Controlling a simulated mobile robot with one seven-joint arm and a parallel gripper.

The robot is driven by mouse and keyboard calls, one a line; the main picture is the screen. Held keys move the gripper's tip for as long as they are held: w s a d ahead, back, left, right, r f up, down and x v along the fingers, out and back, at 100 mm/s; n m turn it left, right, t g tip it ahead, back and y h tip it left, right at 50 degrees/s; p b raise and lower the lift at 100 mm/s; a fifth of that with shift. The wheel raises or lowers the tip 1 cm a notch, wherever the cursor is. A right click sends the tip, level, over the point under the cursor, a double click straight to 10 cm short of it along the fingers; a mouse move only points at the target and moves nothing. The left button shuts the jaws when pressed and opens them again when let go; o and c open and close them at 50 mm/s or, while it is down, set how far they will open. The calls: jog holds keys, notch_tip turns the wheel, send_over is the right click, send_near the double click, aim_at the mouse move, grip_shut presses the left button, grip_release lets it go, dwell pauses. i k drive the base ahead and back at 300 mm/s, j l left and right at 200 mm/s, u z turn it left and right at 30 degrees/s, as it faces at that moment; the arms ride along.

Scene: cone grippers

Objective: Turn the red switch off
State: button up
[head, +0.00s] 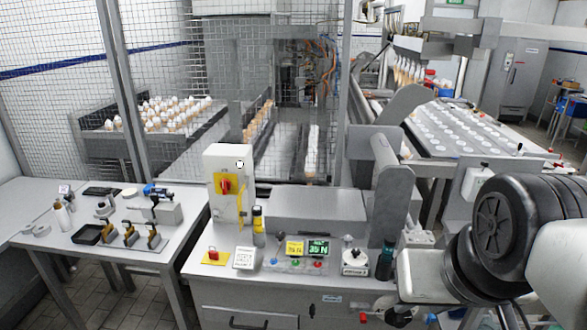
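A red rotary switch (225,184) sits on a yellow plate on the front of an upright white box (229,160). The box stands at the back left of the grey bench (205,268). The red handle is small in the picture, and I cannot make out its exact angle or any markings. My arm fills the lower right, with dark round joints and pale links. My gripper (420,285) seems to be at the lower right, well to the right of the switch and apart from it. Its fingers cannot be made out clearly.
A red button on a yellow base (214,257), a white keypad (245,258) and green and yellow displays (318,247) sit on the bench. A yellow-and-black bottle (258,224) stands right of the switch box. A tool table (110,240) stands left; wire fencing (170,60) is behind.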

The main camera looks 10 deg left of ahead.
aim_at(225, 185)
jog(key=i+j+u, duration=0.3)
jog(key=i+j, duration=0.2)
jog(key=j, duration=0.2)
jog(key=i+j+u, duration=0.3)
jog(key=i+j, duration=0.25)
